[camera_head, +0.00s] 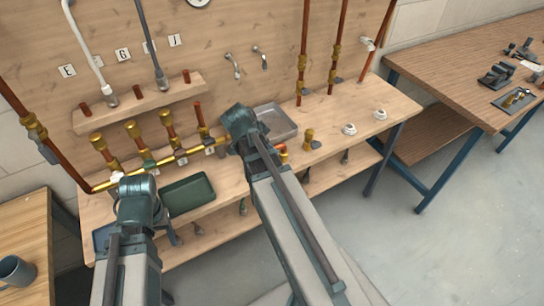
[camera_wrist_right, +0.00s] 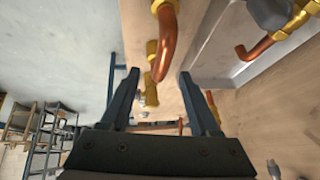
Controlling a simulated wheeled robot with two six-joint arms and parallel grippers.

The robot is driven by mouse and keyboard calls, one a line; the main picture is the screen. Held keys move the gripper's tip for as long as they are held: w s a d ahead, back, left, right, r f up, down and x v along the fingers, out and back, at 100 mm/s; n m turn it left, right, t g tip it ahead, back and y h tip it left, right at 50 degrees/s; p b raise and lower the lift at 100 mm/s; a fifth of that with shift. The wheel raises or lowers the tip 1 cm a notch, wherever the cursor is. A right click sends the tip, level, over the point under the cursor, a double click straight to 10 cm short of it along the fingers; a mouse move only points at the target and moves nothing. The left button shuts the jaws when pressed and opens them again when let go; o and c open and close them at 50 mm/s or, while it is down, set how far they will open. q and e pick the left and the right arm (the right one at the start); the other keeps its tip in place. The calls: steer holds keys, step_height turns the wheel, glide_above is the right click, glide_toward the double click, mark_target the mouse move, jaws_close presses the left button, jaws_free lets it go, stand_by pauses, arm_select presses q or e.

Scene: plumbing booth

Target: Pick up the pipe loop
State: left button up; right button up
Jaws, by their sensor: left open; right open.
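A bent copper pipe piece with brass ends, which looks like the pipe loop (camera_wrist_right: 168,45), shows in the right wrist view, just beyond and between the fingers. In the head view only a small copper-orange part (camera_head: 282,149) shows beside my right forearm. My right gripper (camera_wrist_right: 159,74) is open, with nothing seen clamped between its fingers. In the head view my own arm mostly hides it. My left gripper (camera_head: 139,200) is open over the left part of the bench; its fingers are largely hidden by my arm.
A brass and copper manifold (camera_head: 170,158) runs along the workbench's left half. A green tray (camera_head: 188,194) and a grey metal tray (camera_head: 277,122) lie on the bench. A brass fitting (camera_head: 308,138) stands right of the copper part. White flanges (camera_head: 349,129) sit farther right, with clear wood around them.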

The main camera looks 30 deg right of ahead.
mark_target(283, 153)
steer(key=b+x, duration=0.3)
steer(key=a+b+x, duration=0.1)
steer(key=x, duration=0.1)
steer(key=shift+w+f, duration=0.15)
steer(key=shift+f, duration=0.1)
steer(key=shift+d+f, duration=0.1)
steer(key=shift+d, duration=0.05)
jaws_close()
